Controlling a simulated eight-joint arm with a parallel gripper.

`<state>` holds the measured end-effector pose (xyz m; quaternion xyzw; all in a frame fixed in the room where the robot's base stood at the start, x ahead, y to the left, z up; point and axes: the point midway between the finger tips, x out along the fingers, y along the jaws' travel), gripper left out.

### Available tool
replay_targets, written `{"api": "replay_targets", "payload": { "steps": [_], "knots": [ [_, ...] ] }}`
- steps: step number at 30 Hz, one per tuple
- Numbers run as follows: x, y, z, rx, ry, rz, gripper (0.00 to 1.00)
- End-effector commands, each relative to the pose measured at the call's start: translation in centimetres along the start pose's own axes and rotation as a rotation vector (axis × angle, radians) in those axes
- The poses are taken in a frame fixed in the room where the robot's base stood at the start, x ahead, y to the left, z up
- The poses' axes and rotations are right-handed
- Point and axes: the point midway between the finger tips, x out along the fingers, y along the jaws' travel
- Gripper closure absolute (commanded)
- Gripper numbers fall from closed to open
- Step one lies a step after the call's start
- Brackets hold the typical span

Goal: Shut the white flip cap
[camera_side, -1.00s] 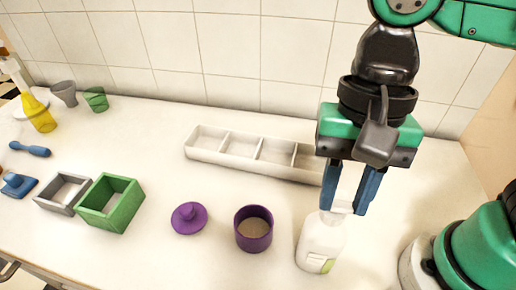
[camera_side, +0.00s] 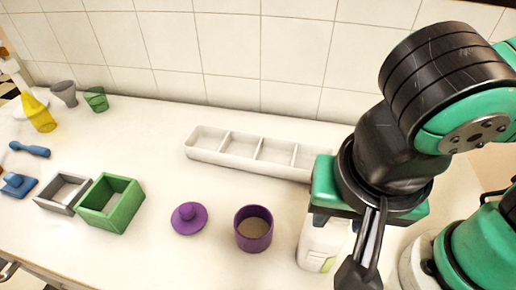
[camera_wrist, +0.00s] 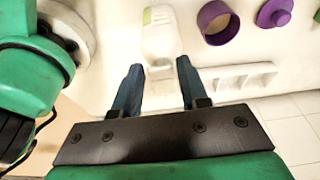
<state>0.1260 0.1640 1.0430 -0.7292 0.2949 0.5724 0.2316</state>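A white bottle (camera_side: 312,252) with a green-and-white label patch stands near the front right of the counter. Its upper part and white flip cap are hidden behind my wrist in the side view. In the wrist view the bottle (camera_wrist: 160,38) lies straight ahead, its narrow top end toward my gripper (camera_wrist: 159,66). The fingers are apart, one on each side of that top end, with gaps showing. I cannot tell whether the cap is open or shut.
A purple cup (camera_side: 253,229) and purple knobbed lid (camera_side: 189,218) are left of the bottle. A white divided tray (camera_side: 205,156) lies behind. Green (camera_side: 111,216) and grey (camera_side: 48,204) boxes stand further left. My base is at right. Counter between is clear.

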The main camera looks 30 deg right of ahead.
Motion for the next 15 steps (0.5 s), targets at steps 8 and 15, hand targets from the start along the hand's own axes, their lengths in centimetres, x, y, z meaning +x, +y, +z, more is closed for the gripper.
{"api": "replay_targets", "payload": {
  "steps": [8,15],
  "knots": [
    [0.0,0.0,0.0,0.0,-0.001,0.0,0.37],
    [-1.1,0.0,0.0,-0.002,-0.001,0.0,0.37]
  ]
}}
